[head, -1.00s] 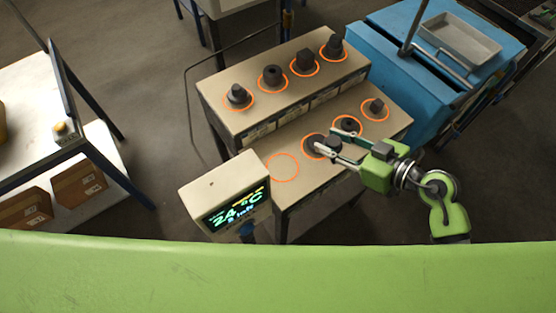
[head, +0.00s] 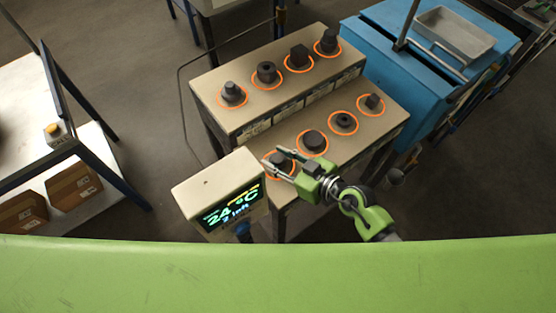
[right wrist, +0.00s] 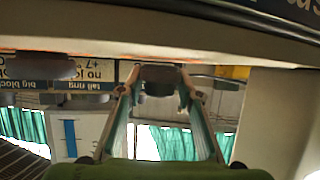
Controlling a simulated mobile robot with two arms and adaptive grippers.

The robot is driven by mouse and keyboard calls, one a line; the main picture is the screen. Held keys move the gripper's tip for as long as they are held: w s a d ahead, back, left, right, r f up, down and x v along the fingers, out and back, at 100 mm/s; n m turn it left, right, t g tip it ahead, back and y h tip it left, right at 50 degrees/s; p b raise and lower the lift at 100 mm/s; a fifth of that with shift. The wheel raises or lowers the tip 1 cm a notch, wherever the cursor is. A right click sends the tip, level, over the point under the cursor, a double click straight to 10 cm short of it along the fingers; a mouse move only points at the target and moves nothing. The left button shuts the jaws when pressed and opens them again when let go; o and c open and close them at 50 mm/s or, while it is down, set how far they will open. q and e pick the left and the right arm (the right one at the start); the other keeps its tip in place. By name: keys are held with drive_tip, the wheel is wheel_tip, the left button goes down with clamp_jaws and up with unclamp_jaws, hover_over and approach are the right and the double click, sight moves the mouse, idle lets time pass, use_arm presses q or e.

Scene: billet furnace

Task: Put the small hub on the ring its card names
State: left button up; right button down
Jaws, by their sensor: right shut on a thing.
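My right gripper (head: 273,170) is at the front-left ring of the lower shelf. It is shut on a small dark part, which I take for the small hub (head: 279,158). The orange ring (head: 268,175) shows around the part, partly hidden by the fingers; I cannot tell whether the part touches the shelf. In the right wrist view the dark part (right wrist: 160,76) sits between the two fingertips. Cards show behind it; one reads "tall ring" (right wrist: 83,98) and another "big block" (right wrist: 22,86). My left gripper is not in view.
Dark parts stand on the other lower rings, including a block-like one (head: 313,140) beside my gripper. The upper shelf (head: 250,98) holds several more on orange rings. A display box (head: 218,180) stands close at the left. A blue cart (head: 400,70) is at the right.

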drive_tip(key=shift+f, duration=0.2)
drive_tip(key=shift+f, duration=0.1)
drive_tip(key=c, duration=1.4)
unclamp_jaws()
drive_tip(key=shift+f, duration=0.1)
drive_tip(key=shift+c, duration=0.2)
drive_tip(key=shift+s+d+r, duration=0.25)
drive_tip(key=shift+d+r, duration=0.05)
drive_tip(key=v, duration=1.1)
drive_tip(key=shift+s+d, duration=0.1)
drive_tip(key=shift+d, duration=0.05)
